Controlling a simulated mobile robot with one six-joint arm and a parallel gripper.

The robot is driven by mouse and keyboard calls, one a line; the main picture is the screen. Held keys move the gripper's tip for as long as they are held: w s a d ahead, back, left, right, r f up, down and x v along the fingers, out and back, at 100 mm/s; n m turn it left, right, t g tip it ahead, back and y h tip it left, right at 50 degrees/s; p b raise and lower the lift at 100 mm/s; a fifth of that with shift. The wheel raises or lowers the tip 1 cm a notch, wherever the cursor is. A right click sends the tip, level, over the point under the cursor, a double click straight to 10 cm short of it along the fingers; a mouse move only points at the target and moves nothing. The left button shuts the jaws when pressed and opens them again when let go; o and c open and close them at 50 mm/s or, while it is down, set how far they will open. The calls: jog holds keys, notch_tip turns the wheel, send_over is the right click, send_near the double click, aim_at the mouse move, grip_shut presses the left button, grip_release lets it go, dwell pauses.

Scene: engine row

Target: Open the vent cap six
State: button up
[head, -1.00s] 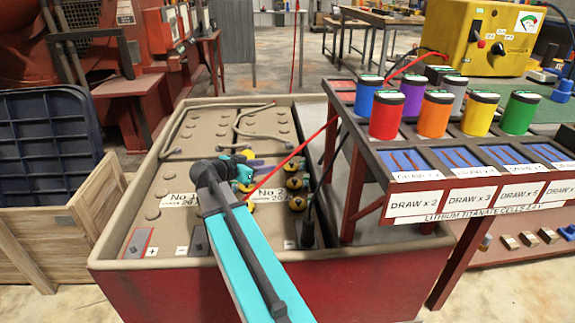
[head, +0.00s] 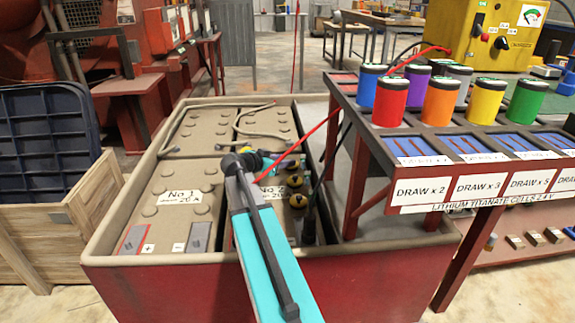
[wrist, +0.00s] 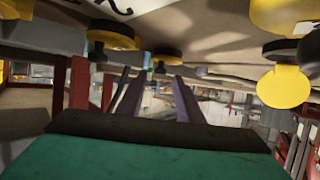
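Yellow vent caps with black parts (head: 296,183) stand on the No 2 battery (head: 283,130) in the head view. My arm hides some of them, and I cannot read which one is six. My gripper (head: 272,160) is over the far part of this cap group, mostly hidden behind my own wrist. In the wrist view the battery top is at the top of the picture. Two purple fingers (wrist: 157,98) stand apart with nothing between them. One cap (wrist: 113,38) is above the left finger, a smaller one (wrist: 165,55) is beyond the tips, and a large one (wrist: 284,86) is at right.
A red rack (head: 450,150) with coloured cells (head: 391,100) stands close to the right of the battery box. A red cable (head: 305,137) and a black lead (head: 311,205) cross near the caps.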

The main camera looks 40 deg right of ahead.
jog(key=shift+b+x, duration=0.3)
jog(key=shift+x, duration=0.95)
grip_shut()
jog(key=shift+r, duration=0.1)
